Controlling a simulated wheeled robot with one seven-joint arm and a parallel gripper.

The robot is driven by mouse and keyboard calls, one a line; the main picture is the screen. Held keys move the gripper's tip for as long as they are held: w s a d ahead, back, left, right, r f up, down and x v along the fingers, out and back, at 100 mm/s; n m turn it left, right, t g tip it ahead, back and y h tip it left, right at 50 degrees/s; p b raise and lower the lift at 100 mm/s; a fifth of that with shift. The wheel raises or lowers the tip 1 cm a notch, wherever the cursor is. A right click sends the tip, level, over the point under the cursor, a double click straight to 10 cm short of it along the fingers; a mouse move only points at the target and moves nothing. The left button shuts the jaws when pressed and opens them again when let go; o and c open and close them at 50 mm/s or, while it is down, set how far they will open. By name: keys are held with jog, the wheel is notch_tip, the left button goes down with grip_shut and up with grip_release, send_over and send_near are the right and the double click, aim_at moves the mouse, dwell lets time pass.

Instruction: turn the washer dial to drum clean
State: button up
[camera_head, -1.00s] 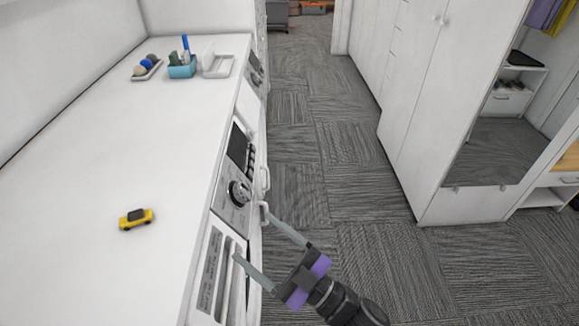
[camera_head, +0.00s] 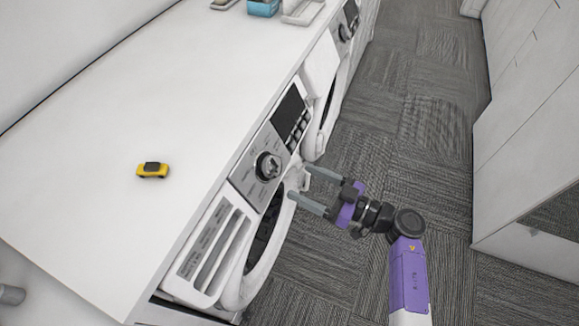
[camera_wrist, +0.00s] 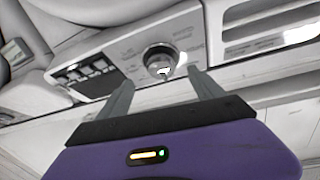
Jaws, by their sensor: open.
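The washer dial (camera_head: 268,166) is a round dark and silver knob on the washer's grey control panel (camera_head: 247,172). In the wrist view the dial (camera_wrist: 160,58) sits ahead of my gripper, between the lines of its two fingers. The printed labels around it are too small to read. My gripper (camera_head: 307,187) is open and empty, a short way right of the dial in the head view, with its fingers pointing toward the panel. It also shows in the wrist view (camera_wrist: 165,92). The fingers appear apart from the dial.
A second machine (camera_head: 335,75) stands beyond. A yellow toy car (camera_head: 153,170) lies on the white countertop (camera_head: 90,215). Carpet floor (camera_head: 440,140) is free to the right.

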aim_at(279, 171)
jog(key=x, duration=0.7)
jog(key=shift+w+a, duration=0.15)
jog(key=shift+a, duration=0.15)
jog(key=shift+c, duration=0.5)
jog(key=c, duration=1.3)
